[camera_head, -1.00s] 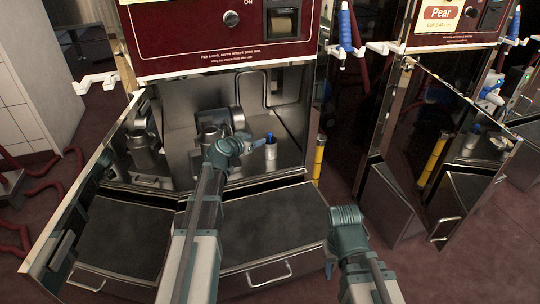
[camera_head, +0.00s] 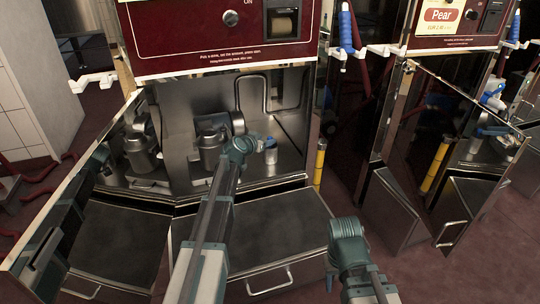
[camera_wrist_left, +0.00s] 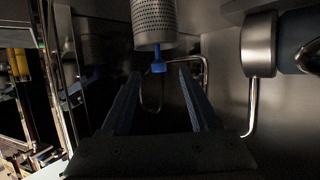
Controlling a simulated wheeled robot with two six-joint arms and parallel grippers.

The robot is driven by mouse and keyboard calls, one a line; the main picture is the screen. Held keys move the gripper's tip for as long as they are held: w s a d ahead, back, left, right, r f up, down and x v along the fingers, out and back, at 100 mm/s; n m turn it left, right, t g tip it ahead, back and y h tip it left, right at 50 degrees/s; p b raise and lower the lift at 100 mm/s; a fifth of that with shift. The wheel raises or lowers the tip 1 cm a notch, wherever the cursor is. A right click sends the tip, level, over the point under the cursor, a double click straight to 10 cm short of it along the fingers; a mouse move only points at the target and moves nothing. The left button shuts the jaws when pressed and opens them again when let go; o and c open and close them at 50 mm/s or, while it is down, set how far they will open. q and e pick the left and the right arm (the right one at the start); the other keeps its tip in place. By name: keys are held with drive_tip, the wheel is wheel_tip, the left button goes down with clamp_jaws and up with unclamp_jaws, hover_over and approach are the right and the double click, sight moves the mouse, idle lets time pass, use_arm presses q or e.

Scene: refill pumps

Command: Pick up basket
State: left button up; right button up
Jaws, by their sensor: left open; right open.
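The basket is a small perforated metal cylinder with a blue tab. In the head view the basket (camera_head: 271,144) stands inside the open steel cabinet, its blue end up. In the left wrist view the basket (camera_wrist_left: 153,20) shows at the top centre, its blue tab (camera_wrist_left: 158,64) pointing down in the picture. My left gripper (camera_head: 261,146) is close beside it, just left of it in the head view. In the left wrist view the left gripper (camera_wrist_left: 159,70) has its fingers apart, with the blue tab between the tips and nothing held. My right gripper's fingers are hidden; only its arm shows.
A bent steel pipe (camera_head: 240,95) runs along the back wall. The open cabinet door (camera_head: 70,215) stands at left, and a drawer (camera_head: 262,232) is below. A yellow post (camera_head: 319,165) is right of the opening.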

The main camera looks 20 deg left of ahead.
sight(270, 137)
use_arm(q)
drive_tip(key=b+x, duration=0.1)
drive_tip(key=x, duration=0.4)
drive_tip(key=shift+s+f+b, duration=0.1)
drive_tip(key=shift+b, duration=0.3)
drive_tip(key=shift+s, duration=0.1)
drive_tip(key=shift+c, duration=0.2)
clamp_jaws()
